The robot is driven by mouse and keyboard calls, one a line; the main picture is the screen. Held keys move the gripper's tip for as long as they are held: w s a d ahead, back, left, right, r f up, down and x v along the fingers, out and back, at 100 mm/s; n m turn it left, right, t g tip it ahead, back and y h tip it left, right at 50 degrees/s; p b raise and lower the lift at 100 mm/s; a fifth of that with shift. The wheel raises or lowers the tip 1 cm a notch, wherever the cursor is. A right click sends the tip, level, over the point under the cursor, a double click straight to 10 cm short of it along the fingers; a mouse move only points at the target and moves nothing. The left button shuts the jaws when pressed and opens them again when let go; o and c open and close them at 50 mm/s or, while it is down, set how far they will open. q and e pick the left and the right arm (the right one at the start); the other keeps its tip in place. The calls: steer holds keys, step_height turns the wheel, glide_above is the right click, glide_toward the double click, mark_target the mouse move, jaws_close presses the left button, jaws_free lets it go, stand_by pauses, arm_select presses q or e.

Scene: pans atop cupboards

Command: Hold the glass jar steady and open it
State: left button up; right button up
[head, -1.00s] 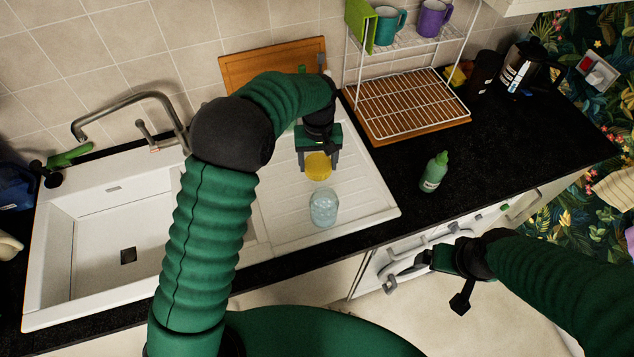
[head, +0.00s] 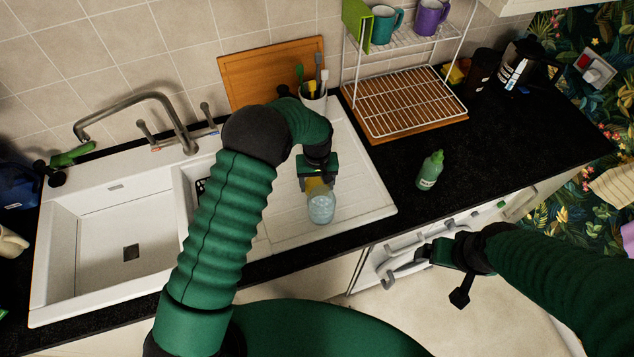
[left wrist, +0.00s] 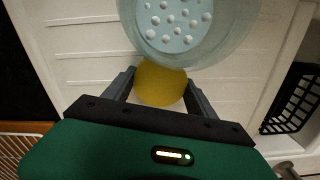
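The glass jar (head: 321,210), pale blue and see-through, stands on the white draining board. In the left wrist view the jar (left wrist: 188,28) shows large at the top, with white dots. My left gripper (head: 318,180) points down at the jar's far side. Its fingers are on either side of a round yellow lid (left wrist: 160,84) and appear shut on it. The lid (head: 317,188) sits close against the jar in the head view; I cannot tell whether they touch. My right gripper (head: 442,278) hangs in front of the cupboards, away from the jar, its fingers apparently spread and empty.
A green bottle (head: 430,170) stands on the black worktop (head: 510,145). A wire rack (head: 405,100) with mugs is behind it. A utensil pot (head: 313,100) stands behind my left arm. The sink (head: 100,235) with its tap is to the left.

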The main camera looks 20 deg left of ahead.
arm_select(q)
steer(key=o, duration=0.4)
steer(key=shift+d, duration=0.2)
steer(key=shift+a, duration=0.1)
